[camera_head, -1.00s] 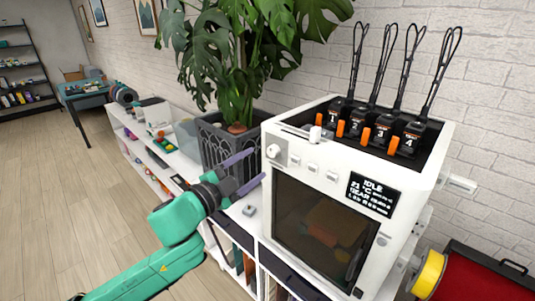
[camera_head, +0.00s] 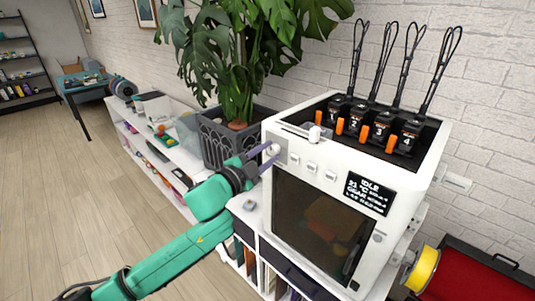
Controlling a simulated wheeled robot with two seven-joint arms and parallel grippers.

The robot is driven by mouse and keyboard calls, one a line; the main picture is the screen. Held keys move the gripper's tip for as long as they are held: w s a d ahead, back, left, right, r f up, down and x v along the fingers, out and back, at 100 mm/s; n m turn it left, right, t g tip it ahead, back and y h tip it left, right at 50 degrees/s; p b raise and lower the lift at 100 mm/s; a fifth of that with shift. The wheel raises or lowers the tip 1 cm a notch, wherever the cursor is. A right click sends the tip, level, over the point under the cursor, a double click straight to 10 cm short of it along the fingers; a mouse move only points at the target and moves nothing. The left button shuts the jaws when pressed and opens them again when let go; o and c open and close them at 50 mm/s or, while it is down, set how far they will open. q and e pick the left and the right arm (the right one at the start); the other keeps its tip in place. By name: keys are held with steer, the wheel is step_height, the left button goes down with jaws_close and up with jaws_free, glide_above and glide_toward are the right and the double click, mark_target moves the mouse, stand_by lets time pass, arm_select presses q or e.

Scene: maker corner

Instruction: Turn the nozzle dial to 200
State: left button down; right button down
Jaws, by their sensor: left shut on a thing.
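The white printer (camera_head: 388,212) stands on the low shelf unit with its front facing me. Its nozzle dial (camera_head: 275,149) is a small white round knob at the upper left of the front, beside several flat buttons. My left gripper (camera_head: 269,156) reaches in from the left, and its purple-grey fingers are shut on the dial. The fingers partly hide the dial, and I cannot read its setting. The printer's dark display (camera_head: 369,194) reads IDLE with a temperature line; the smaller text is too small to read surely. My right gripper is not in view.
A large potted plant (camera_head: 218,143) stands close behind my left gripper, left of the printer. Several numbered black units (camera_head: 380,130) with cable loops sit on top of the printer. A yellow spool (camera_head: 425,271) is at the lower right. Open floor lies left.

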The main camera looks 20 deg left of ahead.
arm_select(q)
steer(key=shift+m, duration=0.5)
steer(key=m+b, duration=0.1)
steer(key=m, duration=0.1)
steer(key=shift+f+m+b, duration=0.15)
steer(key=shift+m+b, duration=0.25)
steer(key=m+b, duration=0.1)
steer(key=m, duration=0.3)
steer(key=m+b, duration=0.1)
steer(key=m, duration=0.2)
steer(key=shift+a+m+t+h+b, duration=0.1)
steer(key=shift+m+t+h+b, duration=0.2)
steer(key=shift+h+b, duration=0.1)
steer(key=shift+m+h+b, duration=0.3)
steer(key=shift+m+b, duration=0.15)
steer(key=shift+m, duration=1.15)
steer(key=shift+c, duration=2.3)
jaws_free()
steer(key=shift+w, duration=0.1)
